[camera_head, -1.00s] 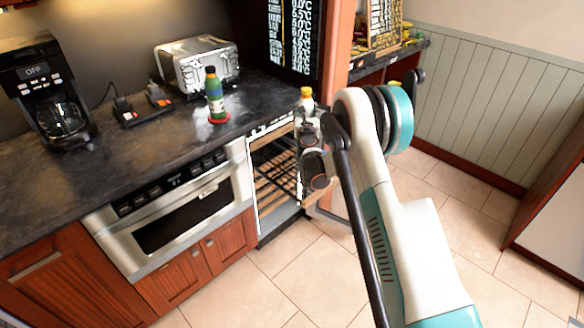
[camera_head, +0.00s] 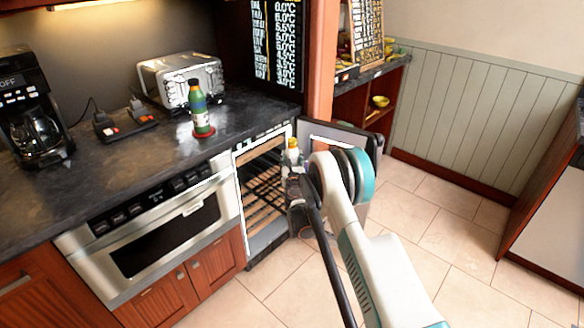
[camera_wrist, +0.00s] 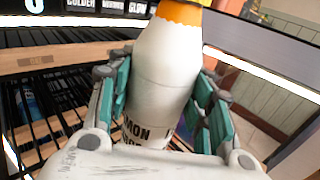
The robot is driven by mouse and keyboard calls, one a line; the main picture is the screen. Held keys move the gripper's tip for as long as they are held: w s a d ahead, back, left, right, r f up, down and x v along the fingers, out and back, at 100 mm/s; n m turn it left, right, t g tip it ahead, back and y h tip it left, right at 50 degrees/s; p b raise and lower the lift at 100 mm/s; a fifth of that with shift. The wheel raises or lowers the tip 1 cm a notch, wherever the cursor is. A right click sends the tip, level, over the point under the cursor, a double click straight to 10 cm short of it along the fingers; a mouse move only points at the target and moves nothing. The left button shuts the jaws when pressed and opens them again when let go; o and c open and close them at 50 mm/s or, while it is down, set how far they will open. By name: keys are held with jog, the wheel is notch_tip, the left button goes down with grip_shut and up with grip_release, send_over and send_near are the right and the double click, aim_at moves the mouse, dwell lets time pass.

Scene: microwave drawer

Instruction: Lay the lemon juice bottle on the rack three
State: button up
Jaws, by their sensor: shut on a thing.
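The lemon juice bottle (camera_wrist: 165,65) is white with an orange-yellow cap; part of its label reads "MON". My gripper (camera_wrist: 163,85) is shut on it, with teal fingers on both sides of its body. In the head view the bottle (camera_head: 292,152) stands roughly upright in my gripper (camera_head: 293,172), in front of the open cooler. The cooler's racks (camera_head: 262,195) are dark wire shelves with wooden fronts. In the wrist view a wooden rack front (camera_wrist: 50,58) and wire shelves lie left of the bottle, apart from it. I cannot tell which rack is number three.
The cooler door (camera_head: 345,138) stands open to the right, behind my arm. A blue item (camera_wrist: 28,100) sits inside the cooler. A green bottle (camera_head: 200,112), a toaster (camera_head: 182,78) and a coffee maker (camera_head: 32,120) stand on the counter. The tiled floor in front is clear.

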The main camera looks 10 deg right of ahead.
notch_tip(320, 180, down, 3)
jog(key=shift+b, duration=0.4)
jog(key=shift+r, duration=0.1)
jog(key=o, duration=1.4)
